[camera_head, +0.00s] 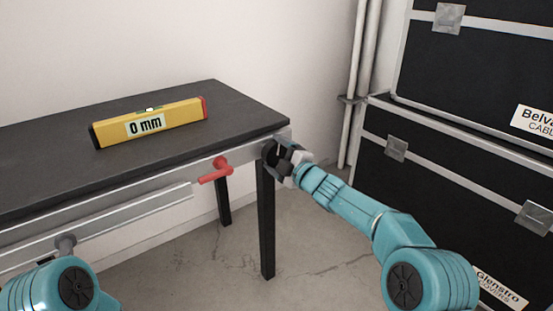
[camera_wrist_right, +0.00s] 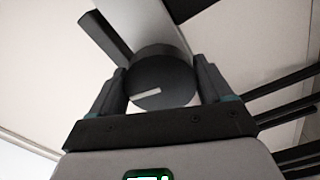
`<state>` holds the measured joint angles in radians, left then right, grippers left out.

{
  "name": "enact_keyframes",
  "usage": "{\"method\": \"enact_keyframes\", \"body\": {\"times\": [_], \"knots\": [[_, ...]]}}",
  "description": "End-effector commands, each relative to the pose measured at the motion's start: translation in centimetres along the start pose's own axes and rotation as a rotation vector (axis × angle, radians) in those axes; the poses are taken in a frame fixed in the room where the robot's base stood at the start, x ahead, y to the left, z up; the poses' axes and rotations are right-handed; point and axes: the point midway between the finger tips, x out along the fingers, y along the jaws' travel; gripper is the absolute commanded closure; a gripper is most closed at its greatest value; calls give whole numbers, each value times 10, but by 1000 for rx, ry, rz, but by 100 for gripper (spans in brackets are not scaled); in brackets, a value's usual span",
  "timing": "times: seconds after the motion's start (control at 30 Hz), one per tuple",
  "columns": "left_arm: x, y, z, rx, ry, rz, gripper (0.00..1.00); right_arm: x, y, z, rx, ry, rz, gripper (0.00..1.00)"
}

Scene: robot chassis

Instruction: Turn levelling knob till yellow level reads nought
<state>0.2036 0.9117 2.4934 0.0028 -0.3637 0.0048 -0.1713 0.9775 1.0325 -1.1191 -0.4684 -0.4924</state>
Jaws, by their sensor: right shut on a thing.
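The yellow level (camera_head: 148,121) lies on the dark table top (camera_head: 60,135), and its display reads "0 mm". The dark round levelling knob (camera_head: 271,152) is at the table's right front corner. My right gripper (camera_head: 283,157) is at that corner, shut on the knob. In the right wrist view the knob (camera_wrist_right: 160,84) sits between the two fingers of my gripper (camera_wrist_right: 163,90), with a pale line on its face. Part of the knob is hidden by the gripper in the head view.
A red handle (camera_head: 214,170) juts from the table's front rail, left of my right gripper. A dark table leg (camera_head: 265,225) stands below the corner. Black cases (camera_head: 450,160) are stacked at the right, beside pale pipes (camera_head: 360,85). Bare floor lies between.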

Motion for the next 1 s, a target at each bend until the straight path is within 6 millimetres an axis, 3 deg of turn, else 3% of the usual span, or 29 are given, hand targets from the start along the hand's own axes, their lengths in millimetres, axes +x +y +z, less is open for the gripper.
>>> {"method": "enact_keyframes", "body": {"times": [0.4,0.93,0.97,1.0], "knots": [[10,-3,-7,6,24,1,34,0,-2,1,-171,-1,-3,51],[10,-3,-8,7,26,1,34,0,-1,1,-190,-1,-4,51],[10,-3,-8,7,26,1,34,0,-1,1,-190,-1,-3,14],[10,-3,-8,7,26,1,34,0,-1,1,-190,-1,-3,1]]}}
